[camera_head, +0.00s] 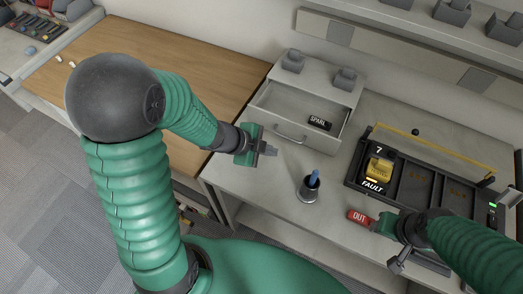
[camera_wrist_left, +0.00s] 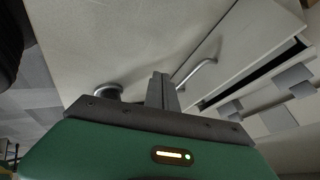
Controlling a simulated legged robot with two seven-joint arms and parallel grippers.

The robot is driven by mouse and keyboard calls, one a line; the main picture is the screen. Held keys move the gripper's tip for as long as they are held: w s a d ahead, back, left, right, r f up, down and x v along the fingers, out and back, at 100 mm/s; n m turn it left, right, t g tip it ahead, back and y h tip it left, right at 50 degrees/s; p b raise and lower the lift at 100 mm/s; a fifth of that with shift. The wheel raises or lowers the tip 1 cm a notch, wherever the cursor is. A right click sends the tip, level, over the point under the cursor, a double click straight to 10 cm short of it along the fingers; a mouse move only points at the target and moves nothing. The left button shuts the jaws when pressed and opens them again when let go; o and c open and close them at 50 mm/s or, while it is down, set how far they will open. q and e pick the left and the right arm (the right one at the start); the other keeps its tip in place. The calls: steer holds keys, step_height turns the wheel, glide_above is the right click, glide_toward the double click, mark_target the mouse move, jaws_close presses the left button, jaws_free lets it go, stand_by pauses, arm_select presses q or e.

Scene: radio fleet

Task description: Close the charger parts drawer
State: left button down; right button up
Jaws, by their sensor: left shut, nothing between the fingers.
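The charger parts drawer (camera_head: 268,123) is pulled open from a small grey cabinet (camera_head: 318,78) on the bench. A black item marked SPARE (camera_head: 319,123) lies inside it. My left gripper (camera_head: 270,150) is shut and empty, just in front of the drawer's front and apart from it. In the left wrist view the shut fingers (camera_wrist_left: 162,90) point toward the bench, left of the drawer's bar handle (camera_wrist_left: 197,73). My right gripper (camera_head: 376,226) is at the lower right beside a red OUT tag (camera_head: 359,217); whether it grips the tag is unclear.
A grey cup with a blue item (camera_head: 309,190) stands on the bench right of my left gripper. A black charger tray (camera_head: 410,190) with a yellow radio (camera_head: 379,169) in its FAULT bay is at the right. A wooden bench (camera_head: 190,55) lies to the left.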

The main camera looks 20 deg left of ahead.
arm_select(q)
steer(key=b+x, duration=0.1)
steer(key=x, duration=0.1)
steer(key=shift+f, duration=0.45)
arm_select(e)
steer(key=shift+x, duration=0.85)
arm_select(q)
steer(key=w, duration=0.1)
steer(key=w+r+p, duration=0.1)
steer(key=w, duration=0.1)
steer(key=shift+w, duration=0.3)
arm_select(e)
steer(key=shift+s+a+r, duration=0.15)
steer(key=shift+a+r, duration=0.05)
steer(key=shift+r, duration=0.5)
arm_select(q)
steer(key=shift+w+d, duration=0.1)
steer(key=shift+w, duration=0.2)
arm_select(e)
steer(key=shift+d, duration=0.1)
arm_select(q)
steer(key=shift+r, duration=0.1)
